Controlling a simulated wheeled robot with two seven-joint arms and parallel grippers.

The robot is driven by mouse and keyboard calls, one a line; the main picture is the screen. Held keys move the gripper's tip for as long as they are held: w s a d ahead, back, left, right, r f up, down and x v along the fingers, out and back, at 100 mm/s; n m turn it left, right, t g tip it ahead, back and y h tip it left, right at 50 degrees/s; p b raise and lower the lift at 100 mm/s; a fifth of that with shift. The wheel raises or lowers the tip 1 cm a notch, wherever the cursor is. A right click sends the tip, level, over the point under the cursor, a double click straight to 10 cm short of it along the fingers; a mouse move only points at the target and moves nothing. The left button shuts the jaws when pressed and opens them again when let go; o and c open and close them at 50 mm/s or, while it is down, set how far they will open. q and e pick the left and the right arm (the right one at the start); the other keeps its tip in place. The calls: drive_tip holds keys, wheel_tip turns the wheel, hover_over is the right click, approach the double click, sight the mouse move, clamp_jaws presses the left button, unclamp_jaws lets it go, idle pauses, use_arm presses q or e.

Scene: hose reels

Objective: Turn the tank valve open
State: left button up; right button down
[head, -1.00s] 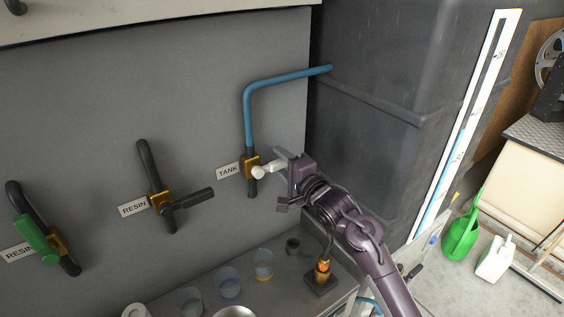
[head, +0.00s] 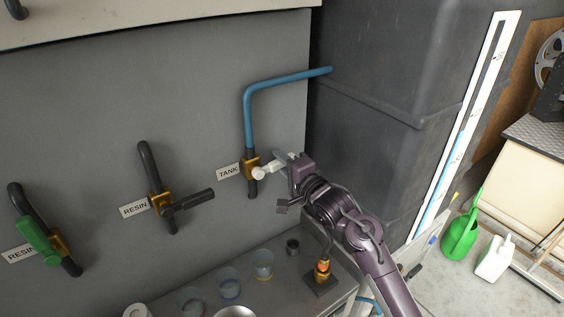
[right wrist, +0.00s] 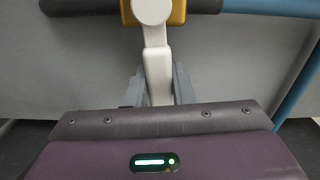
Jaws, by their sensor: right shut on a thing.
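The tank valve has a brass body (head: 250,167) on a blue pipe (head: 249,115), beside a TANK label (head: 229,172). Its white handle (head: 268,171) points right from the body, across the pipe. My right gripper (head: 283,163) is at the handle from the right. In the right wrist view the white handle (right wrist: 157,70) runs down between the two grey fingers (right wrist: 158,88), which are shut on it. The brass body (right wrist: 178,12) shows at the top of that view. The handle's far end is hidden by the gripper. My left gripper is not in view.
Two RESIN valves, one with a black handle (head: 193,199) and one with a green handle (head: 37,240), are on the wall to the left. Several cups, including a blue one (head: 229,284), stand on the shelf below. A dark tank (head: 375,80) stands close to the right.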

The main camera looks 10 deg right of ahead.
drive_tip(key=shift+a+r+n+p, duration=0.15)
drive_tip(key=shift+r+n+p, duration=0.65)
drive_tip(key=shift+n, duration=0.4)
drive_tip(key=shift+s+a+r+n+p, duration=0.2)
drive_tip(key=shift+r+n+p, duration=0.25)
drive_tip(key=shift+n, duration=0.45)
drive_tip(key=r+n, duration=0.1)
drive_tip(key=a+n+p, duration=0.1)
drive_tip(key=n, duration=0.1)
drive_tip(key=shift+s+r+n, duration=0.15)
drive_tip(key=shift+r+n, duration=0.15)
drive_tip(key=shift+r, duration=0.05)
drive_tip(key=n, duration=0.1)
drive_tip(key=a+r+n, duration=0.1)
drive_tip(key=shift+s+a+n, duration=0.15)
drive_tip(key=shift+s+n, duration=0.1)
drive_tip(key=shift+n, duration=0.15)
drive_tip(key=shift+s+a+r+n, duration=0.15)
drive_tip(key=shift+a+n, duration=0.25)
drive_tip(key=shift+n, duration=0.5)
drive_tip(key=shift+s+a+r+n, duration=0.15)
drive_tip(key=shift+a+n, duration=0.25)
drive_tip(key=shift+n, duration=0.4)
drive_tip(key=shift+s+a+n, duration=0.2)
drive_tip(key=shift+a+n, duration=0.25)
drive_tip(key=shift+n, duration=0.35)
drive_tip(key=shift+s+a+r+n, duration=0.15)
drive_tip(key=shift+a+n, duration=0.25)
drive_tip(key=shift+n, duration=0.4)
